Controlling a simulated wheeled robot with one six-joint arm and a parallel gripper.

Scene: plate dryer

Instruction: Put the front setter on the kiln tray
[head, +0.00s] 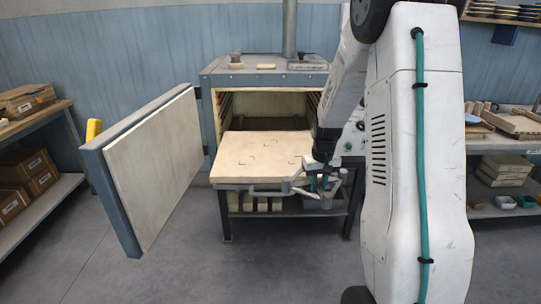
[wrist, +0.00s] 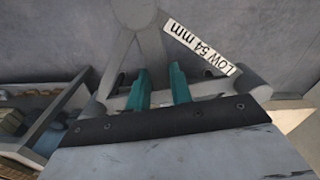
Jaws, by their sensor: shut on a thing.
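The kiln tray (head: 262,150) is a pale slab, drawn out in front of the open kiln, with small dark corner marks on its bare top. My gripper (head: 322,184) is at the tray's front right corner, with teal fingers pointing down. It is shut on a grey setter (head: 300,188) with several arms, which shows at the tray's front edge. I cannot tell whether the setter touches the tray. In the wrist view the teal fingers (wrist: 160,88) grip the grey setter (wrist: 140,15), which carries a white label reading "LOW 54 mm".
The kiln door (head: 150,165) stands wide open at the left. The kiln opening (head: 265,108) is behind the tray. Shelves with boxes (head: 25,175) stand at the left, and a loaded bench (head: 505,145) at the right. The floor in front is clear.

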